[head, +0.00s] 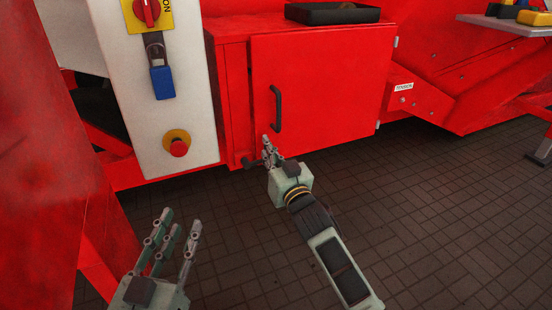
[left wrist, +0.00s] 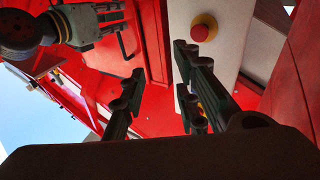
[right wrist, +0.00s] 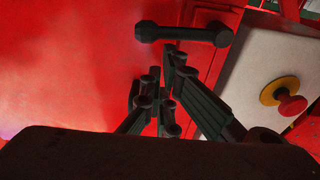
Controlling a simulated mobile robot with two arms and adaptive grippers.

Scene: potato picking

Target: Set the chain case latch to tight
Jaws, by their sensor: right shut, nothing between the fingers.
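The red chain case door (head: 325,90) has a black upright handle (head: 277,108) near its left edge. My left gripper (head: 175,225) is open and empty, low at the left, away from the case.
A pale control panel (head: 185,105) left of the door carries a red-yellow switch (head: 146,12), a blue padlock (head: 162,82) and a red stop button (head: 178,148). A black tray (head: 332,13) sits on top of the case. The brick-patterned floor (head: 440,210) is clear at the right.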

